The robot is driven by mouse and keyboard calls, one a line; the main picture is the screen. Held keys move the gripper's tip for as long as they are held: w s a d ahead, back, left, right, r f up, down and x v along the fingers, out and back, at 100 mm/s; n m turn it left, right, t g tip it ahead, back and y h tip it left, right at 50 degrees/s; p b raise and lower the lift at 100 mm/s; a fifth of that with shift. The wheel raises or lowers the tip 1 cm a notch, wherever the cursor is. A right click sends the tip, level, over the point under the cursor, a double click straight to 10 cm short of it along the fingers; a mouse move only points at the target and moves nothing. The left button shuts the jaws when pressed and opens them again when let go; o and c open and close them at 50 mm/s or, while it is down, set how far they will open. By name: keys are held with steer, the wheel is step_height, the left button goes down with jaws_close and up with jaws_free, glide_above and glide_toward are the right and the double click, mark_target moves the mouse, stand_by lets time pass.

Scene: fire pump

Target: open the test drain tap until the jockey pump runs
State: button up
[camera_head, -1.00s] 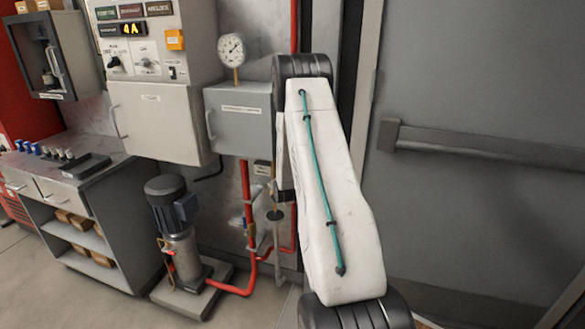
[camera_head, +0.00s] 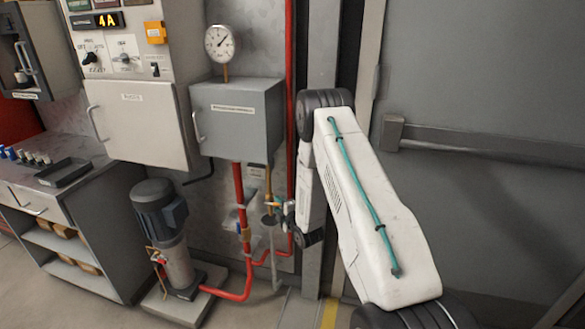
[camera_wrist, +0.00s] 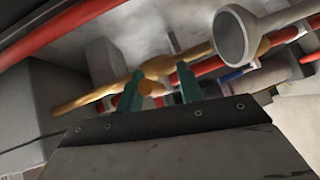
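The brass test drain tap (camera_wrist: 160,66) sits on a brass pipe in the wrist view, with a short brass stub (camera_wrist: 152,87) facing my gripper. My gripper (camera_wrist: 158,88) has two green fingers standing apart, one on each side of the stub, with visible gaps. In the head view my gripper (camera_head: 283,207) is small and beside the brass pipe (camera_head: 268,190), low on the wall. A grey funnel (camera_wrist: 234,40) is right of the fingers. The jockey pump (camera_head: 160,212) stands upright on a plinth at left; whether it runs cannot be seen.
Red pipes (camera_head: 240,210) run close beside the tap. A grey box (camera_head: 238,118) with a pressure gauge (camera_head: 220,43) hangs above. The panel display (camera_head: 105,21) reads 4A. A workbench (camera_head: 65,190) is left; a grey door (camera_head: 480,200) is right.

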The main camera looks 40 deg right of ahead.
steer(key=s+r, duration=0.1)
steer(key=s, duration=0.7)
steer(key=w+a+r+m+g, duration=0.1)
steer(key=a+r+m+g, duration=0.15)
steer(key=r, duration=0.55)
steer(key=w+a+r+m+g, duration=0.1)
steer(key=a+r+m+g, duration=0.15)
steer(key=r, duration=0.45)
steer(key=s+a+r+m+g, duration=0.4)
steer(key=s+a+r, duration=0.4)
steer(key=s+r, duration=0.4)
steer(key=shift+s+r, duration=0.2)
steer(key=shift+r, duration=0.5)
